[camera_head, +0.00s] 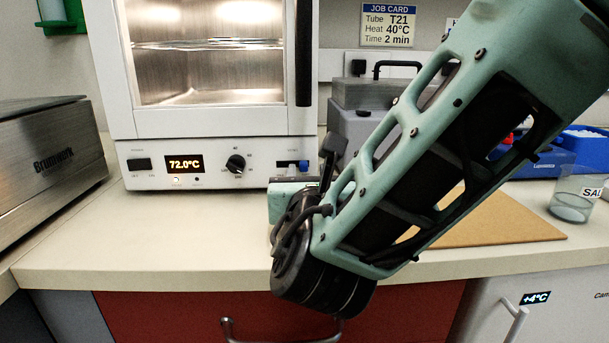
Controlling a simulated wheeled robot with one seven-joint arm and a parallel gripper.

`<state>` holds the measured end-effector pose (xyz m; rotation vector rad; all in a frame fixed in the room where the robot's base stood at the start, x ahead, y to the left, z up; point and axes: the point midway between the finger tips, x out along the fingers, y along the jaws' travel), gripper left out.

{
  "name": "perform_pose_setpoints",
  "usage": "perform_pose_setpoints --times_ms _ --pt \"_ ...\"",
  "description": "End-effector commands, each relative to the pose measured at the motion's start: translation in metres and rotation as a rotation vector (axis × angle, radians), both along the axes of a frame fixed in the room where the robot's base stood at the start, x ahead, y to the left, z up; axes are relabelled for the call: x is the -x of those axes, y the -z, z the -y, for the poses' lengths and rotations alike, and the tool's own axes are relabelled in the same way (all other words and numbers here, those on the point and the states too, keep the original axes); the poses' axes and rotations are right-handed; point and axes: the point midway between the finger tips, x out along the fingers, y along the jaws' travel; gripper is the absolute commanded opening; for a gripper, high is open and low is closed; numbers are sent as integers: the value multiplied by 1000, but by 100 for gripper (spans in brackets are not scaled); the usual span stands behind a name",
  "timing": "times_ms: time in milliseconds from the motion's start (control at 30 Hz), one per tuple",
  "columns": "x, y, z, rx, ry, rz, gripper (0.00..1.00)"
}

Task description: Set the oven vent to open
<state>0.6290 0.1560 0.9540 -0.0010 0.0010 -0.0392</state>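The white oven (215,125) stands on the bench with its glass door shut and its inside lit. The vent label is too small to read clearly. My gripper (328,160) is just in front of and below the panel's right end, close to the vent control. My wrist hides most of it; one dark finger-like part points up. Whether it touches the slider cannot be told.
A steel Brunnwerk device (50,150) stands at left. A grey lidded box (365,110) is right of the oven, partly behind my arm. A brown board (500,220) and a beaker (577,195) are at right. The bench front left of my wrist is clear.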

Motion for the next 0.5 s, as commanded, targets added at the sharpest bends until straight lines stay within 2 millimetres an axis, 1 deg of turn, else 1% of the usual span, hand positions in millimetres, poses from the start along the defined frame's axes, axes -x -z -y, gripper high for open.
perform_pose_setpoints --times_ms 300,367,433,500 --pt "3 0 -2 -1 -5 0 35" --pt "7 -1 -3 -1 -6 0 35" --pt "16 -1 -3 -2 -7 0 35" --pt "29 -1 -4 -1 -9 1 35"
